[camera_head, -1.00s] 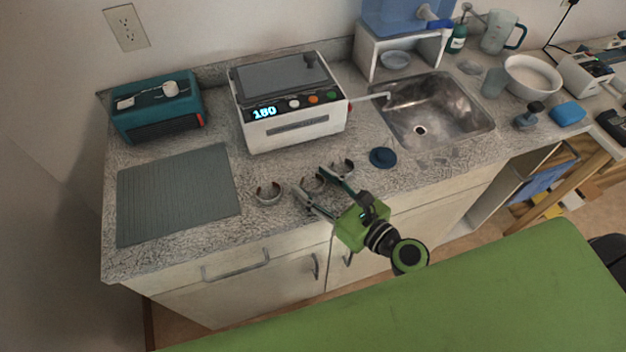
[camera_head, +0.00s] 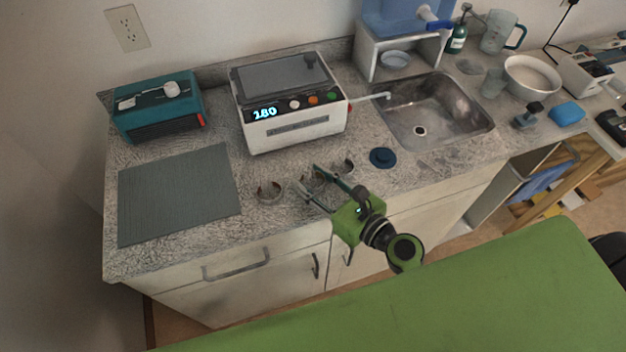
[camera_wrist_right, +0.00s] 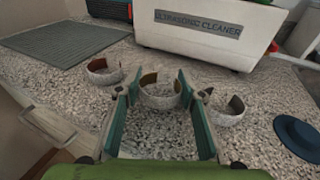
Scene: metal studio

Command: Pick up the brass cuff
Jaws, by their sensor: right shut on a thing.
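Three small open cuffs stand in a row on the speckled counter. The middle one, with a golden-tan inner face, looks like the brass cuff (camera_head: 318,186); it also shows in the right wrist view (camera_wrist_right: 160,101). My right gripper (camera_head: 308,176) reaches over the counter's front edge and is shut on this cuff, one finger on each side. The cuff appears to rest on the counter. A cuff with a coppery inside (camera_wrist_right: 104,76) stands to the left, and one with a dark brown inside (camera_wrist_right: 229,116) to the right. My left gripper is not in view.
A white ultrasonic cleaner (camera_head: 290,132) stands behind the cuffs. A grey ribbed mat (camera_head: 178,195) lies to the left, with a teal device (camera_head: 158,108) behind it.

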